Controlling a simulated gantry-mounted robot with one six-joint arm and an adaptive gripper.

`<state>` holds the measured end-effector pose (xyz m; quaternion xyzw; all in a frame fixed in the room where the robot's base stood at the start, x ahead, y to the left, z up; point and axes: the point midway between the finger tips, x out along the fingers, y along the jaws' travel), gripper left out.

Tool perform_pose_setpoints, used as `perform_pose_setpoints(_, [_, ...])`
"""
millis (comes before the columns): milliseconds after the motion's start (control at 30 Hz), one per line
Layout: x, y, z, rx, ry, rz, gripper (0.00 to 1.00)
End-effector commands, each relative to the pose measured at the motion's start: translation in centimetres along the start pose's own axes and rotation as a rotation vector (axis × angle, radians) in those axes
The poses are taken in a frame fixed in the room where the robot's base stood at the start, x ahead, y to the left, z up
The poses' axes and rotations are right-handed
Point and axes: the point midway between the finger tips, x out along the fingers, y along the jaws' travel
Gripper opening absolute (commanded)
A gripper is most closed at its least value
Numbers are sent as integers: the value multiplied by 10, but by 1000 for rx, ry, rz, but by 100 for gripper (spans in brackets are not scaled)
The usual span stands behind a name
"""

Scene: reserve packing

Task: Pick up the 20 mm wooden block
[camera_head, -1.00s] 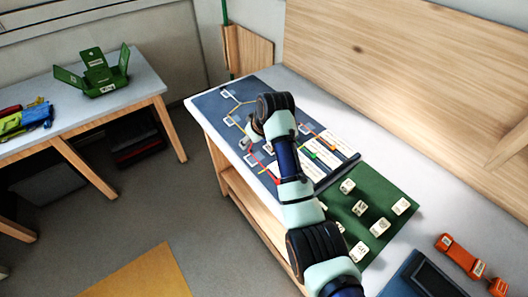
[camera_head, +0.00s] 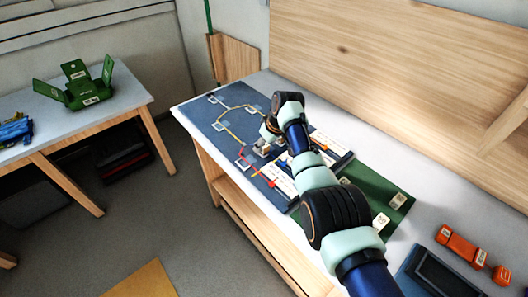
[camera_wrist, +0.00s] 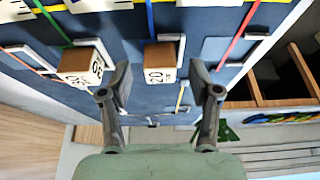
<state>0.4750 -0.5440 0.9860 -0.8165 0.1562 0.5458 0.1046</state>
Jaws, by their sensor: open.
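In the wrist view, a small wooden block marked 20 (camera_wrist: 160,62) sits on the dark blue board (camera_wrist: 140,100). It appears between and beyond the fingertips of my gripper (camera_wrist: 160,82). The fingers are spread apart with nothing between them, and I see no contact with the block. A second wooden block (camera_wrist: 84,66) with a number on its face stands to the left, outside the left finger. In the head view, my gripper (camera_head: 267,136) is low over the blue board (camera_head: 215,125); the arm hides much of that area, and I cannot make out the 20 block there.
A green open box (camera_head: 85,90) stands on the side table.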

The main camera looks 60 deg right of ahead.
Motion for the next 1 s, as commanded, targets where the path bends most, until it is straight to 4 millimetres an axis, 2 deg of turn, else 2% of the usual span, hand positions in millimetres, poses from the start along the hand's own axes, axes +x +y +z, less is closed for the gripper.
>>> perform_pose_setpoints(67, [7, 0, 1, 0, 0, 0, 62])
perform_pose_setpoints(300, [6, 0, 0, 0, 1, 0, 61])
perform_pose_setpoints(600, [6, 0, 0, 0, 0, 0, 12])
perform_pose_setpoints(867, [5, 0, -1, 0, 1, 0, 12])
perform_pose_setpoints(1000, [-10, 0, -7, 0, 2, 1, 12])
